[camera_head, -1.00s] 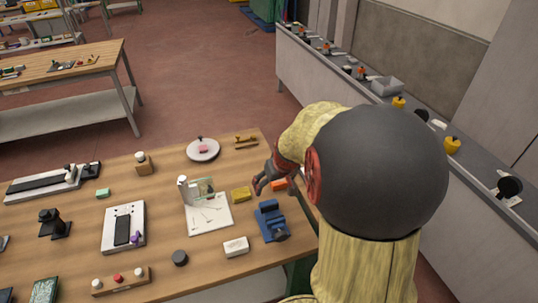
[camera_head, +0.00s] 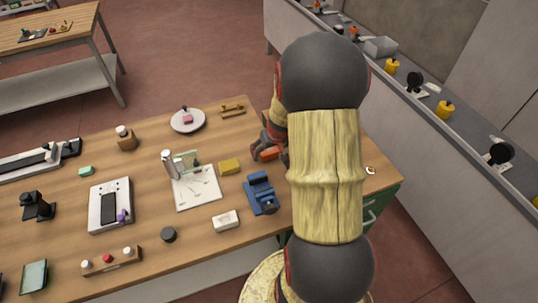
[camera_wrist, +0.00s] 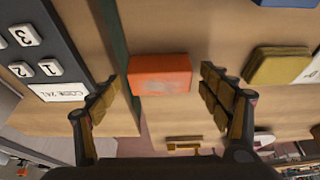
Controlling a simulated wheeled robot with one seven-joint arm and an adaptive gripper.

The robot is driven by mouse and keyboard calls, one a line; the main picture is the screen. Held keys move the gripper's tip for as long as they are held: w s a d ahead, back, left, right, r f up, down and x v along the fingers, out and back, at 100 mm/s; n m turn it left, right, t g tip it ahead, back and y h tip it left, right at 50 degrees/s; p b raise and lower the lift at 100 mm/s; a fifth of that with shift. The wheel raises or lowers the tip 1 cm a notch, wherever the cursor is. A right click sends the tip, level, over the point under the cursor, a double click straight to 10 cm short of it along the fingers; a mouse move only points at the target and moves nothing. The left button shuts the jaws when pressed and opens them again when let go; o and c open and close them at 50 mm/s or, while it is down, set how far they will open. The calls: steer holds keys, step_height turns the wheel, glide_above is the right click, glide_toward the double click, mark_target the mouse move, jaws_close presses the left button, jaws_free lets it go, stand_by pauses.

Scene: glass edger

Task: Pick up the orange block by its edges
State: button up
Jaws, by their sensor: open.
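The orange block (camera_wrist: 160,74) lies on the wooden table and shows between the open fingers of my gripper (camera_wrist: 164,95) in the wrist view. The left finger is a little apart from its left side, and the right finger is a little apart from its right side. In the head view the orange block (camera_head: 268,154) is partly hidden by my gripper (camera_head: 275,145) and arm. My gripper is empty.
A yellow block (camera_head: 229,166) and a blue vise (camera_head: 261,192) sit close to the orange block. A white plate (camera_head: 188,120) with a pink block stands farther back. A dark keypad panel (camera_wrist: 45,50) with numbered buttons shows at left in the wrist view.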

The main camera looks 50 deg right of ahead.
steer(key=shift+w+f, duration=0.1)
steer(key=shift+f, duration=0.15)
steer(key=shift+c, duration=1.2)
steer(key=shift+r, duration=0.1)
steer(key=c, duration=1)
